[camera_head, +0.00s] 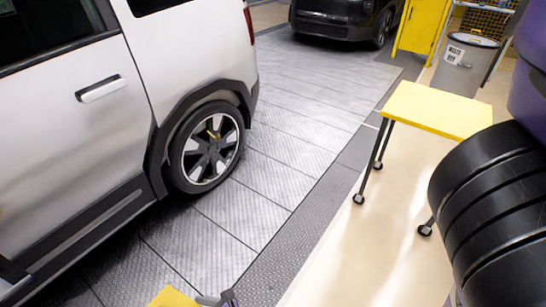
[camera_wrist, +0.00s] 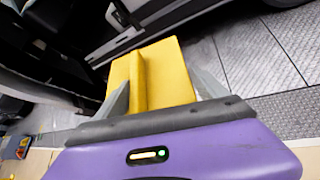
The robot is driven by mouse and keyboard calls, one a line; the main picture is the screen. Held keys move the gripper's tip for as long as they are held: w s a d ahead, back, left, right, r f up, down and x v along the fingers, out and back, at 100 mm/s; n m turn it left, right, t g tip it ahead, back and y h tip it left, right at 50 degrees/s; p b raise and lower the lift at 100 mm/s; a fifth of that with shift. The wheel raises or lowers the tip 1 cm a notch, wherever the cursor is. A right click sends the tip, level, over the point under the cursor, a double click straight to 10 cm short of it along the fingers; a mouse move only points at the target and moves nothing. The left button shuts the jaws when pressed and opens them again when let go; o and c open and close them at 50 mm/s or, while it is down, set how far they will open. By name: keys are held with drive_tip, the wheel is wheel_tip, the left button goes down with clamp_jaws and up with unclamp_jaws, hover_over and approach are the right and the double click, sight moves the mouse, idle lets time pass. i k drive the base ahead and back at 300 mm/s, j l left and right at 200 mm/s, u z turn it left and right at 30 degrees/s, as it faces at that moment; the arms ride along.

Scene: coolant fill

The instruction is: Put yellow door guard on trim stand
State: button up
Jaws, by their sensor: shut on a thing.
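The yellow door guard (camera_wrist: 165,72) is between the two grey fingers of my gripper (camera_wrist: 162,92) in the wrist view. It looks like a yellow block with a raised ridge, and my gripper is shut on it. In the head view only a corner of the guard (camera_head: 172,298) shows at the bottom edge, beside a small part of my gripper (camera_head: 222,300). A yellow-topped stand (camera_head: 435,108) on dark legs with casters, seemingly the trim stand, is at the right of the head view, well apart from my gripper. Its visible top is bare.
A white car (camera_head: 80,120) fills the left. Metal floor plates (camera_head: 285,130) and pale floor (camera_head: 345,255) lie clear between car and stand. A stack of black tyres (camera_head: 500,200) stands at the right front. A grey bin (camera_head: 466,65) and yellow cabinet (camera_head: 421,27) are behind.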

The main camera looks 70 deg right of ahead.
sight(435, 106)
drive_tip(key=z, duration=1.75)
